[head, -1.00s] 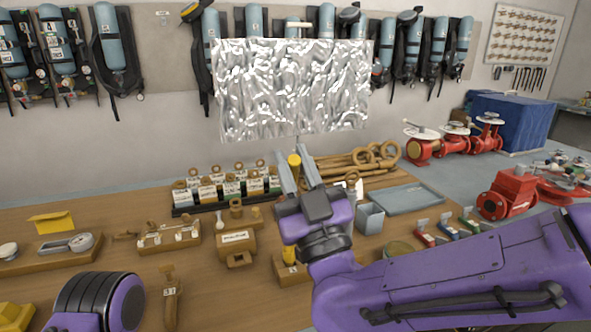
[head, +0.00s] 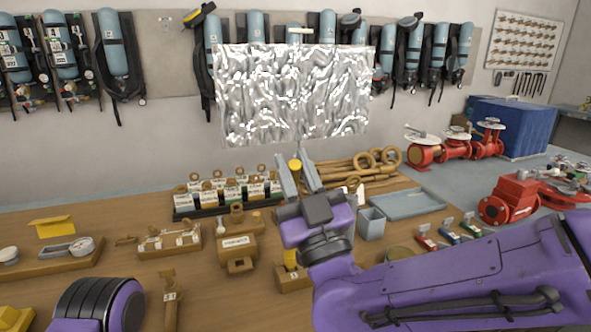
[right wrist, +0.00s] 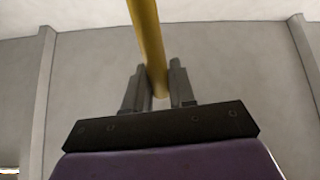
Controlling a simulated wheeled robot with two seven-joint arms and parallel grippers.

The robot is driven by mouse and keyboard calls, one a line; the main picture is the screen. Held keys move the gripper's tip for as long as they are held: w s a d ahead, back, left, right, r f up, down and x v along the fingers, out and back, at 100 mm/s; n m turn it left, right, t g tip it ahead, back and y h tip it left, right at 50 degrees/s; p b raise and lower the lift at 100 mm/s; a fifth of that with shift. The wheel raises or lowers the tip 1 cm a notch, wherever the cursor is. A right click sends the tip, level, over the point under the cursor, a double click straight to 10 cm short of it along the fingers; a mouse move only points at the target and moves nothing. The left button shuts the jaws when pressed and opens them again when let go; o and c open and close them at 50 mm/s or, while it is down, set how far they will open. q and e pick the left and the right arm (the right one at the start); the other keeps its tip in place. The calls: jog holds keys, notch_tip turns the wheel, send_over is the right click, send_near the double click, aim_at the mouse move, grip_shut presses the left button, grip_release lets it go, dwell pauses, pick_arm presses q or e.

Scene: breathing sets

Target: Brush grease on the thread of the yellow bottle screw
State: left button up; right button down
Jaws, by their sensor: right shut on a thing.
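My right gripper (head: 297,161) is raised over the back of the table and shut on a yellow rod (head: 295,166). In the right wrist view, the yellow rod (right wrist: 149,45) stands between the two fingers (right wrist: 158,90) and runs up out of the picture. Its far end is hidden, so I cannot tell whether it is a brush handle. A small yellow piece (head: 291,258) stands in a wooden block just below my right wrist, partly hidden by it. I cannot make out a thread or say surely which thing is the bottle screw. My left gripper is out of view.
A rack of labelled jars (head: 226,208) stands at the back. A brown box-shaped fitting (head: 237,247) and a gauge (head: 80,246) are on the table. A grey cup (head: 371,224) and blue-grey tray (head: 408,204) lie to the right.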

jog(key=shift+w+a, duration=0.1)
jog(key=shift+w, duration=1.25)
dwell(1.1)
jog(key=shift+f+b, duration=0.2)
jog(key=shift+b, duration=0.6)
dwell(1.4)
jog(key=shift+r, duration=0.2)
dwell(0.5)
jog(key=shift+f+b, duration=0.2)
jog(key=shift+b, duration=0.35)
dwell(0.4)
jog(key=shift+r, duration=0.2)
dwell(0.4)
